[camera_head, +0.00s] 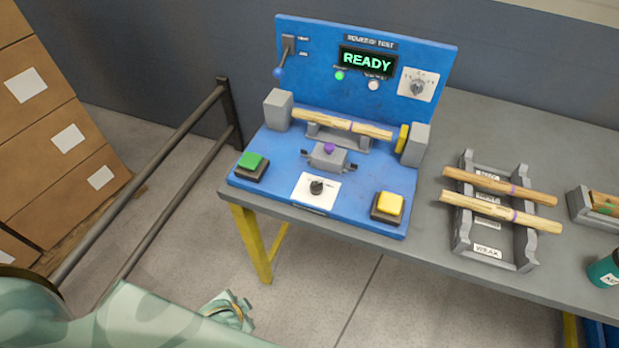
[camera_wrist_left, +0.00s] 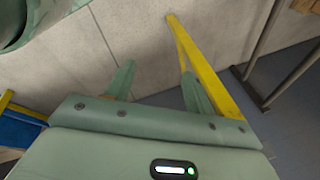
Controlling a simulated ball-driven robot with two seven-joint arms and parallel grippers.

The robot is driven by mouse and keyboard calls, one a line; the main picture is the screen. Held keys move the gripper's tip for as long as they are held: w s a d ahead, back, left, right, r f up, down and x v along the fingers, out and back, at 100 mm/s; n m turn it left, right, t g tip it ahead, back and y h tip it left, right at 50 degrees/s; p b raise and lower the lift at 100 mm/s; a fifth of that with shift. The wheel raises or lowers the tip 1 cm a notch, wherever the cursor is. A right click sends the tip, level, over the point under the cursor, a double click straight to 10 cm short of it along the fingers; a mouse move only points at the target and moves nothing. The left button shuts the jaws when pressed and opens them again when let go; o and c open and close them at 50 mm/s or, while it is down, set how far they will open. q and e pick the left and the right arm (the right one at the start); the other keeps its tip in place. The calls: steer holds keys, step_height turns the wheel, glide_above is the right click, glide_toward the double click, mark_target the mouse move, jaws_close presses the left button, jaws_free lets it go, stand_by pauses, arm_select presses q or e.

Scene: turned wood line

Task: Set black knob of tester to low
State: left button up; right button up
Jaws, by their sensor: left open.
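The blue tester (camera_head: 262,185) stands on the grey table, its display reading READY. Its black knob (camera_head: 317,187) sits on a white plate at the front of the base, between a green button (camera_head: 250,162) and a yellow button (camera_head: 389,205). The knob's setting and the plate's marks are too small to read. My left gripper (camera_head: 228,310) is low in front of the table, below and to the left of the knob and well apart from it. In the left wrist view the left gripper (camera_wrist_left: 157,85) is open and empty. My right gripper is not in view.
A wooden rod (camera_head: 343,125) lies across the tester behind a purple-topped block (camera_head: 328,155). A grey rack (camera_head: 487,255) with two rods stands at right. A yellow table leg (camera_head: 250,243) and a dark rail (camera_head: 165,158) are near my left arm. Cardboard boxes (camera_head: 60,130) are at left.

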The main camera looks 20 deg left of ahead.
arm_select(q)
steer(key=w+d+r+m+t, duration=0.1)
steer(key=w+r+m, duration=0.1)
steer(key=w+r, duration=0.5)
steer(key=w+d+r+m+t, duration=0.1)
steer(key=w+r, duration=0.2)
steer(key=r, duration=0.8)
steer(key=w+d+r+m+g+h, duration=0.2)
steer(key=w+d+r+m+h, duration=0.35)
steer(key=w+d+m, duration=0.7)
steer(key=m+g+y, duration=0.4)
steer(key=m, duration=0.7)
glide_toward(316, 184)
steer(key=shift+n, duration=0.25)
step_height(316, 184, down, 10)
steer(key=b, duration=0.6)
steer(key=shift+d, duration=0.1)
steer(key=shift+r, duration=0.1)
